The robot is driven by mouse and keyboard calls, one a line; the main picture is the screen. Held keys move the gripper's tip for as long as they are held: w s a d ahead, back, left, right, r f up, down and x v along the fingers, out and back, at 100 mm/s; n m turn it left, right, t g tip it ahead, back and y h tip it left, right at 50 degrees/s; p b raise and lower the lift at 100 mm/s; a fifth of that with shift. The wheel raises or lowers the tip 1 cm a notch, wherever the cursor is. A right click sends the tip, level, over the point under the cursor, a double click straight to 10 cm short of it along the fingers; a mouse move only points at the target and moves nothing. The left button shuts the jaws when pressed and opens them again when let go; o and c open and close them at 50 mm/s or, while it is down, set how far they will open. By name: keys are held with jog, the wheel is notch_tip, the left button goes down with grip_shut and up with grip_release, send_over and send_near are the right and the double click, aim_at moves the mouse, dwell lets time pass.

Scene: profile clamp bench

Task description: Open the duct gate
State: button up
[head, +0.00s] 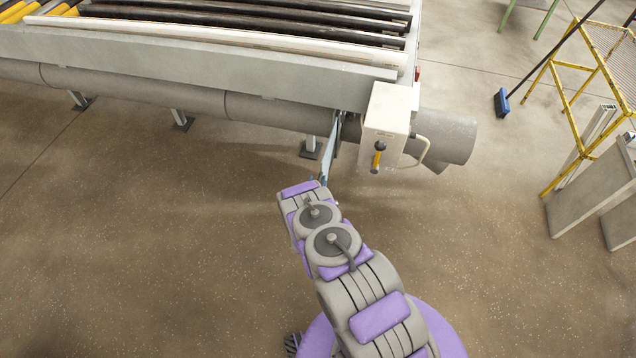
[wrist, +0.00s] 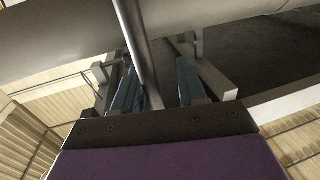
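The grey duct (head: 272,112) runs under the conveyor in the head view and also crosses the top of the wrist view (wrist: 60,48). A narrow grey metal piece, apparently the gate's lever (head: 334,150), hangs at the duct left of the white box. In the wrist view a grey bar (wrist: 141,50) comes down between the two blue finger pads of my gripper (wrist: 157,88). The fingers stand apart with a gap at the right of the bar. I cannot tell whether the left pad touches it. In the head view my arm mostly hides the gripper.
A white box (head: 388,112) with a yellow-and-black handle (head: 378,157) hangs close right of the lever. The roller conveyor (head: 215,55) is above. A yellow frame (head: 575,110), a blue broom (head: 502,102) and grey panels (head: 585,195) stand at right. Floor at left is clear.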

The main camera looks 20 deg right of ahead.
jog(key=shift+s+d, duration=0.1)
jog(key=shift+d, duration=0.05)
jog(key=shift+s, duration=0.1)
jog(key=v, duration=1.7)
jog(key=shift+a, duration=0.25)
jog(key=shift+f, duration=0.15)
